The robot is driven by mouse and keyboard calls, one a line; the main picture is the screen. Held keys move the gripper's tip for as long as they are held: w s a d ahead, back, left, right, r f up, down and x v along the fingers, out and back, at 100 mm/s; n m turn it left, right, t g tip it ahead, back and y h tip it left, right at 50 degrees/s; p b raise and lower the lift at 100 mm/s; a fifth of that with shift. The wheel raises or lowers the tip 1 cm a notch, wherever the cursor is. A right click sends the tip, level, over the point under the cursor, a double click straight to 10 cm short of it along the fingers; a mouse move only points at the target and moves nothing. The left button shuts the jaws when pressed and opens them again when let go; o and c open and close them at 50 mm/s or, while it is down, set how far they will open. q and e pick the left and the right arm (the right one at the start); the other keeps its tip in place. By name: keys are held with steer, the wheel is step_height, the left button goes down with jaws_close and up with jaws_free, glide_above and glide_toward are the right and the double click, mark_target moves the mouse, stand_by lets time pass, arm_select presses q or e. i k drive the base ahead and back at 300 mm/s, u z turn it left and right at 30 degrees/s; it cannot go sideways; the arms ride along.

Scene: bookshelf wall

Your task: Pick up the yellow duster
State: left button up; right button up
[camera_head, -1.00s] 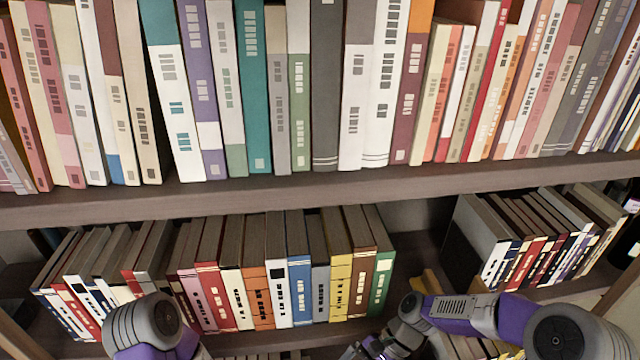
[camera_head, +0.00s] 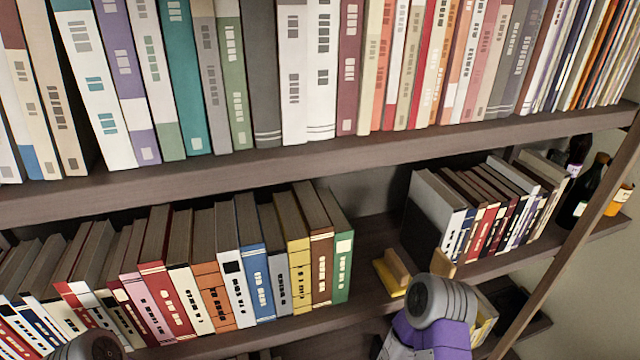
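The yellow duster (camera_head: 390,280) lies on the middle shelf, in the gap between the green book and the right-hand group of books. It has a yellow pad and a tan wooden block on top. A grey and purple link of my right arm stands just to the right of it and in front of the shelf. Neither of my grippers shows; only a rounded link of my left arm is at the bottom left edge.
A row of books (camera_head: 255,285) fills the middle shelf left of the duster, ending in a green book (camera_head: 342,265). More books (camera_head: 490,220) stand to the right. Dark bottles (camera_head: 580,195) are at the far right. The upper shelf board (camera_head: 330,160) overhangs.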

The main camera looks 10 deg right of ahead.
mark_target(393, 273)
steer(key=k, duration=1)
steer(key=z, duration=1.45)
steer(key=i, duration=1)
steer(key=u, duration=1.5)
